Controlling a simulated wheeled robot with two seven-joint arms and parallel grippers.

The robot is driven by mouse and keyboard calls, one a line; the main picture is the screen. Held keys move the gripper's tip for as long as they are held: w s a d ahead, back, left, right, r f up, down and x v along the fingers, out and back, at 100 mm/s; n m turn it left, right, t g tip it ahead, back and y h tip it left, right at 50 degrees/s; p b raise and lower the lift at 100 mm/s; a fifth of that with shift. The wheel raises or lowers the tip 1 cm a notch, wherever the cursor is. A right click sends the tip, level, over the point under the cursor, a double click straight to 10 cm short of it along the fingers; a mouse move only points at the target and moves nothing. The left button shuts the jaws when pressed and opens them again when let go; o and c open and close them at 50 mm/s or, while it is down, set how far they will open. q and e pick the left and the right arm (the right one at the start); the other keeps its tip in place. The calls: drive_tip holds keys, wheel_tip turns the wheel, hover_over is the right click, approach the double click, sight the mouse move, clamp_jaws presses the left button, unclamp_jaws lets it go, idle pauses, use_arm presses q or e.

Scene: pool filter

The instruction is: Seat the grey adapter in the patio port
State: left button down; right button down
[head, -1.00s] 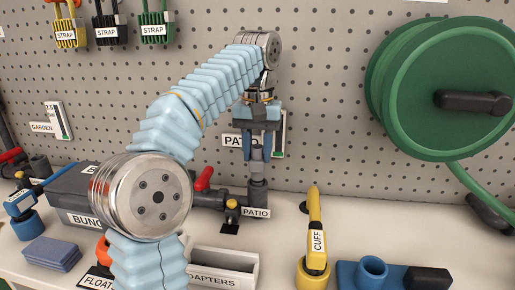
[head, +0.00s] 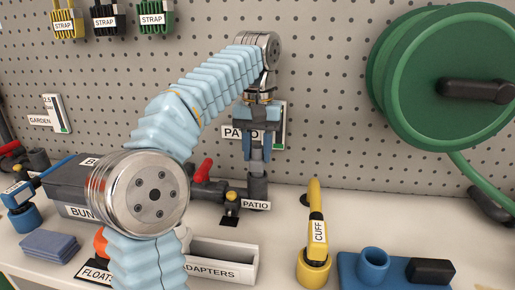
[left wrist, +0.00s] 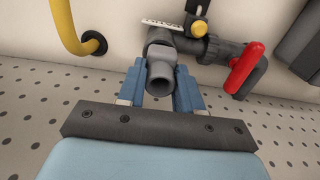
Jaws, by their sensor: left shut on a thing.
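The grey adapter (head: 257,163) is held upright between the blue fingers of my left gripper (head: 257,152), which is shut on it. In the left wrist view the adapter (left wrist: 163,75) shows its open round end between the fingers (left wrist: 159,88). The patio port (head: 258,188) is a dark upright pipe mouth directly below the adapter, with a PATIO tag in front. The adapter's lower end meets or nearly meets the port's top; I cannot tell whether it is inside. My right gripper is out of view.
A red-handled valve (head: 203,171) and a yellow knob (head: 232,197) sit left of the port. The pegboard is close behind.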

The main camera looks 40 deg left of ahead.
use_arm(q)
drive_tip(key=shift+f+b, duration=0.4)
drive_tip(key=shift+f, duration=0.2)
drive_tip(key=c, duration=0.7)
unclamp_jaws()
drive_tip(key=shift+o, duration=0.2)
drive_tip(key=shift+r, duration=0.1)
wheel_tip(320, 180, up, 3)
drive_tip(key=p, duration=0.3)
drive_tip(key=shift+p, duration=0.3)
wheel_tip(320, 180, up, 2)
drive_tip(key=shift+p, duration=0.5)
